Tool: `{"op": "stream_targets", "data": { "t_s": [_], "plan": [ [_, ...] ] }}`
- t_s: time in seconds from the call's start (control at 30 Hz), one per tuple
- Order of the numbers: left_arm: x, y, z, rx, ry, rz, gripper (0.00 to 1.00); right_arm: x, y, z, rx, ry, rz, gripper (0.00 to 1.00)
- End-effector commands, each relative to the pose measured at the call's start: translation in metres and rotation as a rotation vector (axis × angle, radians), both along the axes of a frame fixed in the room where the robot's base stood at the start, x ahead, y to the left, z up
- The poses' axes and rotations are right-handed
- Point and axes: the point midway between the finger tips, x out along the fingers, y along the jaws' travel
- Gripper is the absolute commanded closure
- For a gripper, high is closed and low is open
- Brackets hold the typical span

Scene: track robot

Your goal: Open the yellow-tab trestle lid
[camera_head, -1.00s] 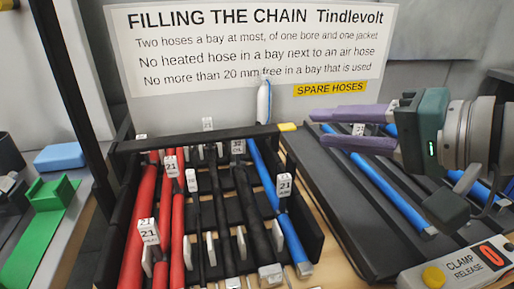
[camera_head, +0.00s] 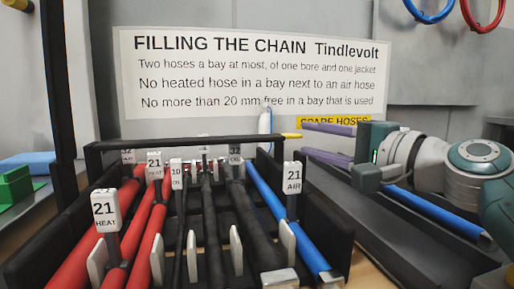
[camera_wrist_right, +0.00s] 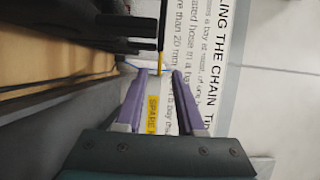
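The black trestle lid (camera_head: 190,143) is a bar lying across the far end of the hose chain, and it looks shut. Its yellow tab (camera_head: 291,136) sticks out at the bar's right end. My right gripper (camera_head: 302,139) comes in from the right with its purple fingers open and empty. The fingertips are just right of the tab, one higher and one lower. In the right wrist view, the yellow tab (camera_wrist_right: 161,35) lies ahead of the gap between the fingertips (camera_wrist_right: 159,72). I cannot tell whether they touch it. My left gripper is not in view.
Red hoses (camera_head: 148,225), black hoses and a blue hose (camera_head: 288,222) lie in the chain bays, with upright number tags (camera_head: 292,178). A dark rack (camera_head: 400,232) holding spare blue hoses is at right. A sign board (camera_head: 250,75) stands behind.

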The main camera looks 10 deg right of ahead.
Motion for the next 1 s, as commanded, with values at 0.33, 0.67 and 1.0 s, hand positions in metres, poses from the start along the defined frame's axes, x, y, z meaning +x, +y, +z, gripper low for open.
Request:
{"op": "stream_targets", "data": {
  "t_s": [0.33,0.67,1.0],
  "plan": [
    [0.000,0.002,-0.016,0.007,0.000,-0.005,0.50,0.027,0.013,-0.001,-0.001,0.000,0.001,0.62],
    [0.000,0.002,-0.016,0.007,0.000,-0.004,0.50,0.027,0.013,0.000,-0.002,0.000,0.001,0.74],
    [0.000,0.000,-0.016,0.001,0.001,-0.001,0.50,0.027,0.013,0.000,-0.002,0.000,0.001,1.00]
  ]
}}
